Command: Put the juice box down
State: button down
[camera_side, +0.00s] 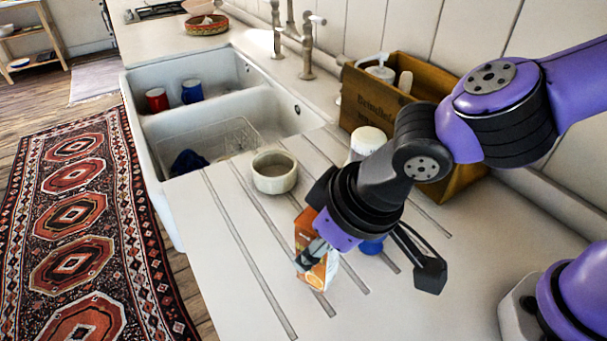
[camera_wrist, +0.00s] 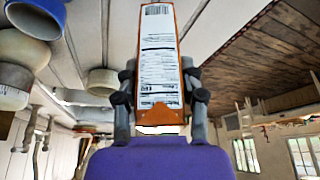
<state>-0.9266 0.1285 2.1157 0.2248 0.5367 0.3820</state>
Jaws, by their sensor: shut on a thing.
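The juice box (camera_side: 328,272), an orange and white carton with an orange-fruit picture, is between the fingers of my gripper (camera_side: 312,252) over the grooved drainboard. In the wrist view the juice box (camera_wrist: 158,60) shows its white label side with print and a barcode, and a finger of my gripper (camera_wrist: 160,92) presses each side. My gripper is shut on it. The box looks roughly upright, low over the counter (camera_side: 240,285). I cannot tell whether its base touches the surface. My gripper hides part of the box in the side view.
A pale bowl (camera_side: 274,172) stands left behind the box. A blue item (camera_side: 372,246) sits close behind my gripper, partly hidden. A white-topped container (camera_side: 368,139) and a wooden crate (camera_side: 440,85) stand farther back. The sink (camera_side: 235,110) is beyond; the front-left counter is clear.

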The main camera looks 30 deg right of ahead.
aim_at(318, 262)
jog(key=shift+f, duration=1.9)
jog(key=shift+f, duration=0.1)
jog(key=shift+c, duration=2)
grip_release()
jog(key=v, duration=1.1)
jog(key=d+r+m+t+h, duration=0.1)
jog(key=d+m, duration=0.3)
jog(key=d, duration=1.7)
jog(key=shift+w+d+r+m+h, duration=0.2)
jog(key=shift+d+r+m+h, duration=0.15)
jog(key=shift+r, duration=0.25)
